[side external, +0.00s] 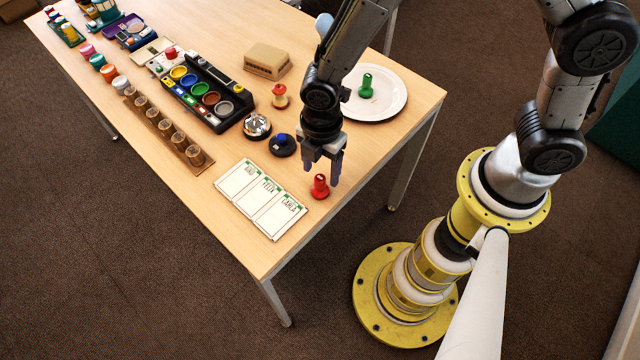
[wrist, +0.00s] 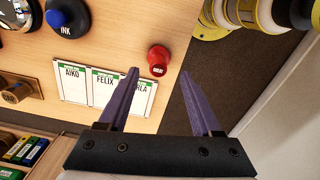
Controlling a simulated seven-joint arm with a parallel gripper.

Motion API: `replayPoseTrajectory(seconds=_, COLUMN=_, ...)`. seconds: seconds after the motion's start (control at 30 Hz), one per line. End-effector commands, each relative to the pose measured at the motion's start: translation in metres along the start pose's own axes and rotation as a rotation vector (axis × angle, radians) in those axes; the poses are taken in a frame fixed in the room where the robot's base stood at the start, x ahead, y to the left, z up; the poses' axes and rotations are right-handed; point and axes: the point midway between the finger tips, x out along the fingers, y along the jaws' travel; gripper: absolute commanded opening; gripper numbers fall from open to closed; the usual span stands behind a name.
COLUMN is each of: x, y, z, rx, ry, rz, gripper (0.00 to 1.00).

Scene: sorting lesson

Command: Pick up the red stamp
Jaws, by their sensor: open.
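The red stamp (side external: 320,187) stands upright on the table near its right front edge, beside the name cards. In the wrist view the red stamp (wrist: 158,58) shows beyond the fingertips, roughly between them. My gripper (side external: 322,178) is open and empty, pointing down above and close to the stamp; its fingers also show in the wrist view (wrist: 166,75). I see no contact between the fingers and the stamp. A green stamp (side external: 366,87) stands on the white plate (side external: 391,104) farther back.
Name cards (side external: 262,199) lie left of the red stamp. A blue-topped ink pad (side external: 283,145), a silver bell (side external: 257,126) and a red-topped spool-shaped object (side external: 280,97) stand behind. The table's edge is close on the right.

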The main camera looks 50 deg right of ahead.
Motion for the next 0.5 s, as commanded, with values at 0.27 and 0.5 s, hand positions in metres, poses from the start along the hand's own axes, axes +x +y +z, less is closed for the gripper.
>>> replayPoseTrajectory(seconds=0.27, x=0.035, y=0.002, z=0.0, rx=0.0, ry=-0.002, rz=-0.004, gripper=0.66)
replayPoseTrajectory(seconds=0.5, x=0.052, y=0.003, z=-0.001, rx=0.001, ry=0.0, rz=0.0, gripper=0.66)
